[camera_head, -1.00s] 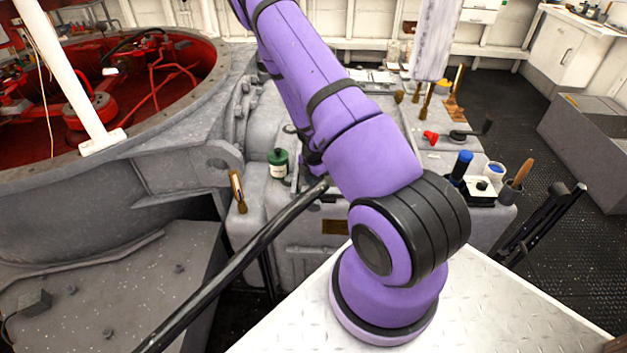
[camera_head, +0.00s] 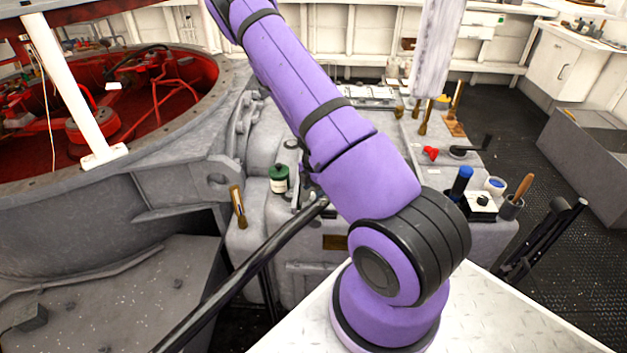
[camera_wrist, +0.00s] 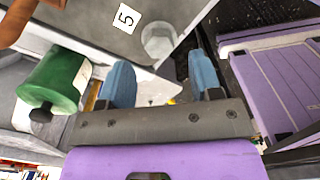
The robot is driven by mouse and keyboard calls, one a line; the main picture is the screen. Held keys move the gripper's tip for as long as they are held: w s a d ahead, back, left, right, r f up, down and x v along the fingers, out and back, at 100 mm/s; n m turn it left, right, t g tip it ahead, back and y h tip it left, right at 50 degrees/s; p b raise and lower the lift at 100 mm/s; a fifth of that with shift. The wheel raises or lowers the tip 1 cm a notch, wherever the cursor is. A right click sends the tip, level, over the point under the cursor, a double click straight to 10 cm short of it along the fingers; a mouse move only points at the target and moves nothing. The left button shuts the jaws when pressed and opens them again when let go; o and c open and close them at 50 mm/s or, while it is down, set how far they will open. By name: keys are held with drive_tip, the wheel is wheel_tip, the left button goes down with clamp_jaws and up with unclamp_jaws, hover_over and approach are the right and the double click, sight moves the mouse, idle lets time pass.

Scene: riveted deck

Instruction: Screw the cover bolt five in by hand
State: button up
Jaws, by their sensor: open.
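In the wrist view my gripper (camera_wrist: 162,78) is open, with two blue fingertips apart and nothing seen between them. Just beyond the tips is a pale round fitting (camera_wrist: 158,40) on a grey surface, beside a white label marked 5 (camera_wrist: 126,18). I cannot tell whether this fitting is the cover bolt or its seat. No other bolt can be made out. In the head view my gripper is hidden behind my purple arm, over the grey machine housing (camera_head: 300,245).
A green jar (camera_head: 279,178) stands on the housing left of my arm; it shows close to my gripper in the wrist view (camera_wrist: 53,80). A dark bar crosses in front.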

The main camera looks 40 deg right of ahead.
sight(314, 198)
wheel_tip(314, 198, up, 2)
drive_tip(key=shift+w, duration=0.1)
drive_tip(key=shift+s, duration=0.25)
drive_tip(key=shift+s+r, duration=0.1)
drive_tip(key=shift+r, duration=0.15)
drive_tip(key=shift+w+r, duration=0.3)
drive_tip(key=shift+r, duration=0.65)
